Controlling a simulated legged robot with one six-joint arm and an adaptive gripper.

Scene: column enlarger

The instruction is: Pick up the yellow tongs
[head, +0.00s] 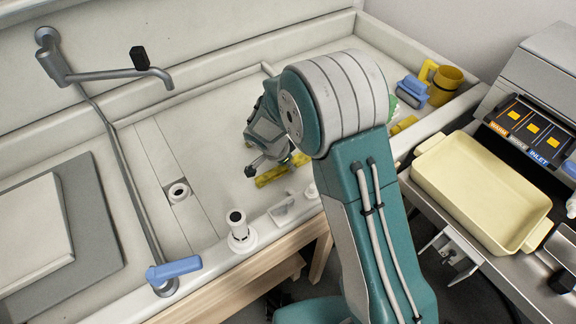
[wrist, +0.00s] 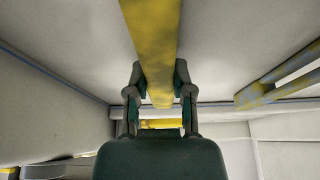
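The yellow tongs (head: 271,176) show in the head view as a long yellow piece low in the pale sink, partly hidden behind my arm. My gripper (head: 268,150) is just above and beside them, its fingertips partly hidden. In the wrist view, a broad yellow bar of the tongs (wrist: 152,40) runs from the top edge down between the two dark fingers of my gripper (wrist: 160,88). The fingers press close against both sides of the bar. I cannot tell whether the tongs are off the sink floor.
Another yellow piece (wrist: 280,78) lies at right in the wrist view. A yellow mug (head: 446,86) and a blue item (head: 412,90) stand at the sink's right end. A cream tray (head: 480,190) lies right of my arm. A metal pipe (head: 122,175) crosses the sink's left side.

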